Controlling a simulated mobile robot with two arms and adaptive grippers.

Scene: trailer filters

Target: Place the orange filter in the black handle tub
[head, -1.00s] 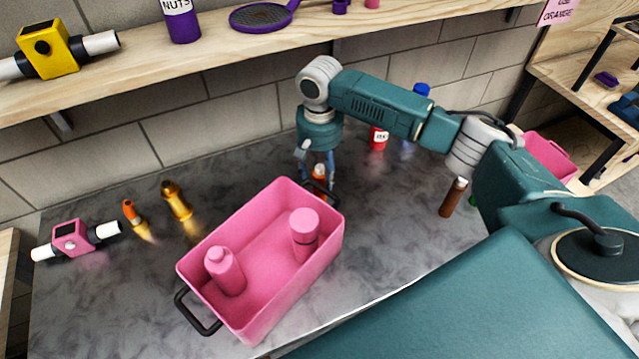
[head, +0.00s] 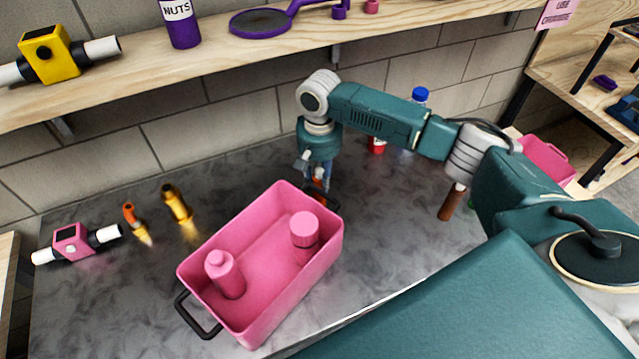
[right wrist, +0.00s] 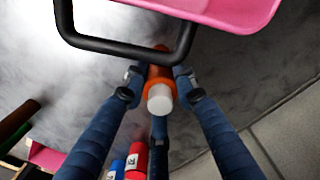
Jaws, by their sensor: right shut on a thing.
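The orange filter (right wrist: 159,76), a small cylinder with a white end, sits between the fingers of my right gripper (right wrist: 152,82) in the right wrist view. The gripper is shut on it. In the head view my right gripper (head: 318,180) points down just behind the far end of the pink tub (head: 262,307), and the filter is mostly hidden there. The tub has a black handle at each end; the near handle (head: 196,318) is clear. The far handle (right wrist: 125,47) passes close to the filter in the right wrist view. My left gripper is not in view.
Two pink bottles (head: 225,274) stand inside the tub, with bare floor between them. A brown bottle (head: 451,203) and a red can (head: 377,145) stand to the right. Orange and gold pieces (head: 176,203) stand left. A wooden shelf (head: 390,25) overhangs the back.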

